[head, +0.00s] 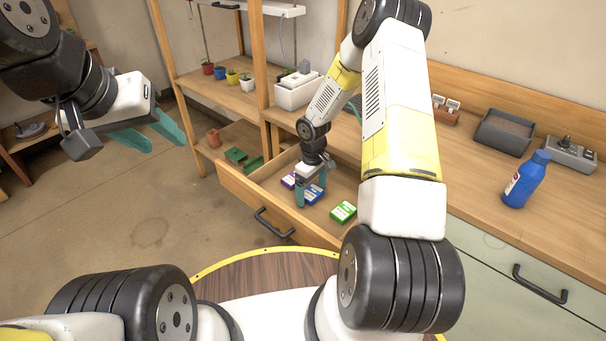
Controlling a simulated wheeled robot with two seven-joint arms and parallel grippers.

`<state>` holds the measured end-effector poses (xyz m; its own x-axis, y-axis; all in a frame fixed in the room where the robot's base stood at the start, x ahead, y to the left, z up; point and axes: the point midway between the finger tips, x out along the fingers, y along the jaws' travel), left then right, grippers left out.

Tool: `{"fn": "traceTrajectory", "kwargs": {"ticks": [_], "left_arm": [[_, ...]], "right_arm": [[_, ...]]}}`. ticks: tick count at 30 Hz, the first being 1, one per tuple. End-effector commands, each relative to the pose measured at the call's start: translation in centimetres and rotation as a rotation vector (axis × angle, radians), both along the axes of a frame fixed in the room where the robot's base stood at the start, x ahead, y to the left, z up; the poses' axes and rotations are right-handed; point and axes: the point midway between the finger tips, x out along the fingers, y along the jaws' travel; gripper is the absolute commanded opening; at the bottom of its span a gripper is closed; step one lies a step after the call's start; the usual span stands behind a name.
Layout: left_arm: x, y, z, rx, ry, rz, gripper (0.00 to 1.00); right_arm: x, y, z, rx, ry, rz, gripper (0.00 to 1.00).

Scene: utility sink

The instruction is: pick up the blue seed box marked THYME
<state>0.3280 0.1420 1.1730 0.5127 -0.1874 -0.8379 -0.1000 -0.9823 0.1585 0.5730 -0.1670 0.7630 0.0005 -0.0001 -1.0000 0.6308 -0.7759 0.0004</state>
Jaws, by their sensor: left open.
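A small blue box (313,195) lies in the open wooden drawer (243,194); its label is too small to read. My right gripper (311,191) reaches down into the drawer at this box, with teal fingers apart and the box at and between their tips. I cannot tell whether the fingers press on it. The gripper hides part of the box. A purple box (289,180) lies left of it and a green box (343,211) to the right. My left gripper (152,132) is open and empty, above the floor at the left.
A blue bottle (525,180), a grey tray (503,133) and a grey device (570,152) stand on the wooden counter at right. A shelf with several small pots (233,77) is behind the drawer. Floor at left is clear.

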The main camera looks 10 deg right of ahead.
Motion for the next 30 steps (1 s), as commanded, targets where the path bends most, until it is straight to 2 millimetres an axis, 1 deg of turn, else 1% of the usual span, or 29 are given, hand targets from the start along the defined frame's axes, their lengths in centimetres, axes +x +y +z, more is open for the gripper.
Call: {"fn": "traceTrajectory", "kwargs": {"ticks": [1, 3, 5, 6, 8, 9, 16, 19, 30], "left_arm": [[0.0, 0.0, 0.0, 0.0, 0.0, 0.0, 0.44], [0.0, 0.0, 0.0, 0.0, 0.0, 0.0, 0.44], [0.0, 0.0, 0.0, 0.0, 0.0, 0.0, 0.44], [0.0, 0.0, 0.0, 0.0, 0.0, 0.0, 0.44], [0.0, 0.0, 0.0, 0.0, 0.0, 0.0, 0.44], [0.0, 0.0, 0.0, 0.0, 0.0, 0.0, 0.44], [0.0, 0.0, 0.0, 0.0, 0.0, 0.0, 0.44], [0.0, 0.0, 0.0, 0.0, 0.0, 0.0, 0.44], [0.0, 0.0, 0.0, 0.0, 0.0, 0.0, 0.44]], "right_arm": [[0.0, 0.0, 0.0, 0.0, 0.0, 0.0, 0.83], [0.0, 0.0, 0.0, 0.0, 0.0, 0.0, 0.69], [0.0, 0.0, 0.0, 0.0, 0.0, 0.0, 0.57], [0.0, 0.0, 0.0, 0.0, 0.0, 0.0, 0.49], [0.0, 0.0, 0.0, 0.0, 0.0, 0.0, 0.38], [0.0, 0.0, 0.0, 0.0, 0.0, 0.0, 0.3], [0.0, 0.0, 0.2, 0.0, 0.0, -0.001, 0.3], [0.1, 0.0, 1.0, 0.0, -0.001, -0.003, 0.3], [0.0, 0.0, 8.1, 0.0, -0.003, -0.001, 0.3]]}}
